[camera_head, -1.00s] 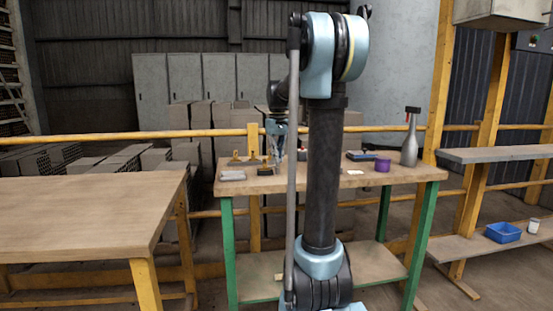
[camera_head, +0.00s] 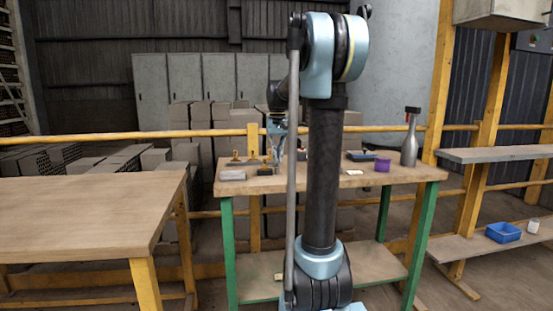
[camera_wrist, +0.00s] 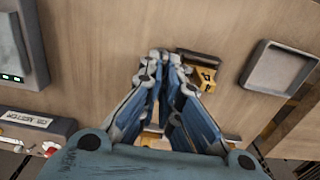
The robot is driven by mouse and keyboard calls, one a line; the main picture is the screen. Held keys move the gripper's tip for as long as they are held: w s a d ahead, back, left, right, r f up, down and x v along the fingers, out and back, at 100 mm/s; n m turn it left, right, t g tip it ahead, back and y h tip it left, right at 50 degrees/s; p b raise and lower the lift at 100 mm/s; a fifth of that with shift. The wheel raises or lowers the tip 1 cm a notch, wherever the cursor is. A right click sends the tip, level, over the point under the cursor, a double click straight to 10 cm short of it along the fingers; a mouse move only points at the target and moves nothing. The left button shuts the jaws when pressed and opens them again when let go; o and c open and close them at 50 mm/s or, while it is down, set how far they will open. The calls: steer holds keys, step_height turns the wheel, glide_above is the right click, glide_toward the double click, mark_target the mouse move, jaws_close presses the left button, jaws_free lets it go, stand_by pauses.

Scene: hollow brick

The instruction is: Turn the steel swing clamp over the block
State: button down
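In the wrist view my gripper (camera_wrist: 165,58) points down at the bench top, its fingertips close together with nothing visible between them. Just right of the fingertips lies a small yellow piece (camera_wrist: 205,78) with a dark bar along its upper side. This may be the swing clamp and block, but I cannot tell them apart. More yellow shows behind the fingers, mostly hidden. In the head view my gripper (camera_head: 276,150) hangs over the left part of the bench, partly hidden by my arm. A dark and yellow piece (camera_head: 265,170) sits beside it.
A grey device (camera_wrist: 22,45) lies left in the wrist view. An empty wooden table (camera_head: 85,205) stands left.

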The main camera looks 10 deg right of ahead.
steer(key=c, duration=1.8)
jaws_free()
step_height(320, 180, up, 12)
steer(key=shift+w+f, duration=0.1)
